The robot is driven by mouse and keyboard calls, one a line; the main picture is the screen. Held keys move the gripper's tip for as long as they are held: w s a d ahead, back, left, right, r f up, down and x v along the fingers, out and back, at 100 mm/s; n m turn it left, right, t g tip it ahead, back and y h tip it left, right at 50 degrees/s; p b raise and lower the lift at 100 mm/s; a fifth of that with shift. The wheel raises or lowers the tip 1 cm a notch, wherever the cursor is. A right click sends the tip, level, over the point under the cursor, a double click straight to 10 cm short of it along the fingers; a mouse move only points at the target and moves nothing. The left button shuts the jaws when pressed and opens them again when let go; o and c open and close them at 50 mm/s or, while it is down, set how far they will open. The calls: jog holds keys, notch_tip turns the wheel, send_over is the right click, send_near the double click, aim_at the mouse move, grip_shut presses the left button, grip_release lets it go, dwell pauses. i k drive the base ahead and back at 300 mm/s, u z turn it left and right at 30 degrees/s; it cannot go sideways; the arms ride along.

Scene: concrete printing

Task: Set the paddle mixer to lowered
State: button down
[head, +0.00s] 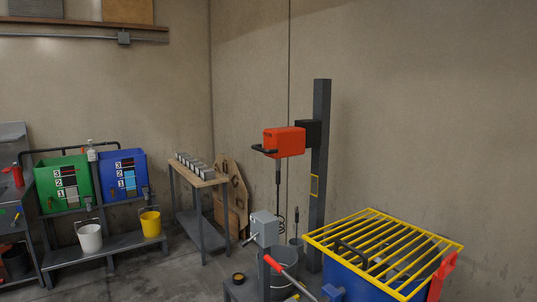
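The paddle mixer (284,141) is a red motor head with a black handle at its left. It sits high on a dark upright column (319,215), joined by a black carriage (308,134). A thin dark shaft (278,172) hangs from it, well above a grey bucket (285,256) near the column's foot. The shaft's lower end and the bucket are partly hidden behind a grey box (265,227). A yellow frame mark (314,186) is on the column below the carriage. My gripper is not in view.
A blue mixer tub (360,284) with a yellow grille (385,250) stands front right. A red-handled lever (273,263) slants in front of the bucket. A workbench (199,178), green bin (62,185) and blue bin (122,175) stand left. Floor at lower left centre is clear.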

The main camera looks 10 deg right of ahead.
aim_at(280, 143)
jog(key=k, duration=0.5)
jog(key=u, duration=0.45)
jog(key=i, duration=1.05)
jog(key=u, duration=0.55)
jog(key=i, duration=1.4)
jog(key=z, duration=0.55)
jog(key=i, duration=0.5)
jog(key=z, duration=0.95)
